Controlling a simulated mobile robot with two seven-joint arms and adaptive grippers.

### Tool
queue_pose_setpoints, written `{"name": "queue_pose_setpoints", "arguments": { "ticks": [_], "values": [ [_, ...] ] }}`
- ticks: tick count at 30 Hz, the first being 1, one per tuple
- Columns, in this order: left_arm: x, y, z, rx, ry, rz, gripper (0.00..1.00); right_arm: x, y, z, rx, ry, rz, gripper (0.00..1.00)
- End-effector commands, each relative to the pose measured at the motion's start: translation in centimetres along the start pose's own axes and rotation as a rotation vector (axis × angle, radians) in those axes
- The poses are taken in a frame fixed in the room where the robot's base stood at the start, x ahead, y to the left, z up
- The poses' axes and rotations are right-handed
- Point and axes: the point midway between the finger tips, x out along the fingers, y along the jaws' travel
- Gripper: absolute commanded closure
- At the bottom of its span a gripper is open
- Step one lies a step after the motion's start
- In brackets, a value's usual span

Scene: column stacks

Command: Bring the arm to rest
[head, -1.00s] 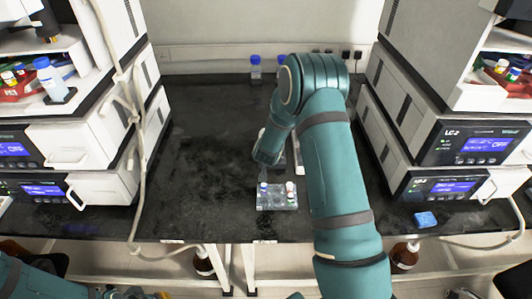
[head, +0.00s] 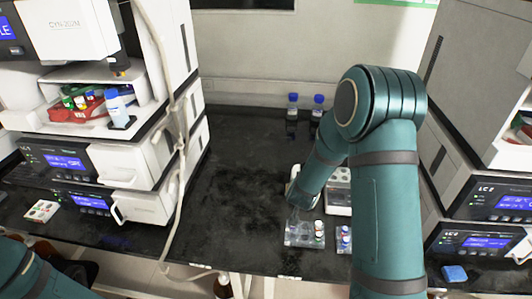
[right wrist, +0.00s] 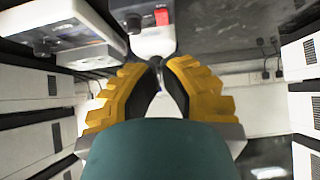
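My right arm (head: 388,215) reaches over the dark bench (head: 235,185) in the head view, with its elbow raised and its forearm pointing down to the left. Its far end is close above a clear rack with small vials (head: 303,233); I cannot tell whether it touches anything. The right gripper (right wrist: 163,62) shows yellow fingers in the right wrist view. My left arm (head: 30,275) shows only at the lower left corner of the head view. Its gripper is out of view.
White instrument stacks stand on the left (head: 145,180) and right (head: 485,205). A pale rack (head: 339,195) is partly behind my right arm. Two blue-capped bottles (head: 293,102) (head: 318,102) stand at the back. A cable (head: 180,140) hangs beside the left stack. The middle bench is clear.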

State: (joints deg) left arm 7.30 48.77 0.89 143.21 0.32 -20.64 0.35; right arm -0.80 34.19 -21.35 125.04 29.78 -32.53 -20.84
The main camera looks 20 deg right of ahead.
Motion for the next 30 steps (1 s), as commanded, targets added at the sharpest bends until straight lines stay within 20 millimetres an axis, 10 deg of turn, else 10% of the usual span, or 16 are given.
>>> {"name": "queue_pose_setpoints", "arguments": {
  "ticks": [8,21,30],
  "values": [
    [0.0,0.0,0.0,0.000,0.000,0.000,1.00,-0.1,-1.6,3.0,-0.023,-0.063,-0.048,1.00],
    [0.0,0.0,0.0,0.000,0.000,0.000,1.00,-8.9,-10.6,25.6,-0.183,-0.610,-0.421,1.00],
    [0.0,0.0,0.0,0.000,0.000,0.000,1.00,-12.8,-11.6,30.0,-0.216,-0.746,-0.505,1.00]
  ]
}}
